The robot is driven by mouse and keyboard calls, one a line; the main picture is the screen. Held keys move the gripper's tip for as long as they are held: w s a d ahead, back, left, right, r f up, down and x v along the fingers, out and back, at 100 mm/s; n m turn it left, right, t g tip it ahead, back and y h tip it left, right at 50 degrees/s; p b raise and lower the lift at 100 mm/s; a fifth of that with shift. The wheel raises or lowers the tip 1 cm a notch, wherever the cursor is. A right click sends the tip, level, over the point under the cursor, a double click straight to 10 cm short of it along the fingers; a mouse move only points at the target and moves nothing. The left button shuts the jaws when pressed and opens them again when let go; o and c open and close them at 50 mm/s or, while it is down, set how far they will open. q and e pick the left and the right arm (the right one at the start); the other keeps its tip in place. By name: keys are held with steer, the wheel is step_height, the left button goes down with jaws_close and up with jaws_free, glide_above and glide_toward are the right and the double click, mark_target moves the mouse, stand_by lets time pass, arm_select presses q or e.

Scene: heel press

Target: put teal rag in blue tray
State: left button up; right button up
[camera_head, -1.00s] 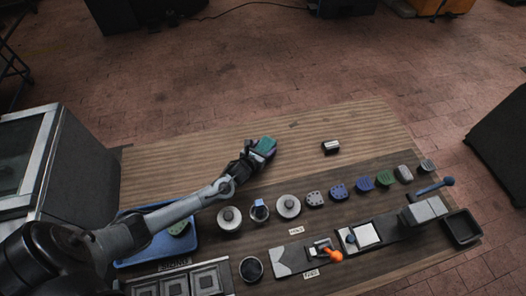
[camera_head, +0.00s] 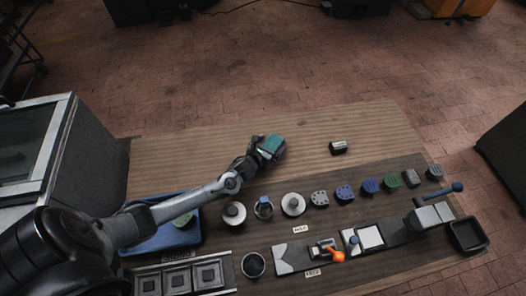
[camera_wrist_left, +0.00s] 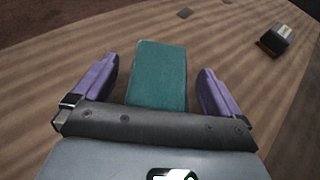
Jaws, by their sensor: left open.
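The teal rag (camera_head: 272,144) lies on the bare wooden part of the table, toward the back middle. It also shows in the left wrist view as a folded teal block (camera_wrist_left: 158,76). My left gripper (camera_wrist_left: 160,88) is open, with one purple finger on each side of the rag and a gap on both sides. In the head view my left gripper (camera_head: 267,147) is at the rag and partly hides it. The blue tray (camera_head: 187,240) is at the table's left, partly covered by my left arm. A green item (camera_head: 170,234) lies in it. My right gripper is not in view.
A small black and white block (camera_head: 338,147) lies right of the rag. A row of round pieces and pucks (camera_head: 345,192) crosses the table's middle. A press fixture with an orange knob (camera_head: 338,256) is in front. A dark bin (camera_head: 468,236) stands at the right.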

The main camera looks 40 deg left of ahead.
arm_select(q)
steer(key=p+v, duration=0.2)
steer(key=v, duration=0.9)
steer(key=shift+s+d+r, duration=0.1)
steer(key=shift+s+r, duration=0.1)
steer(key=shift+s, duration=0.15)
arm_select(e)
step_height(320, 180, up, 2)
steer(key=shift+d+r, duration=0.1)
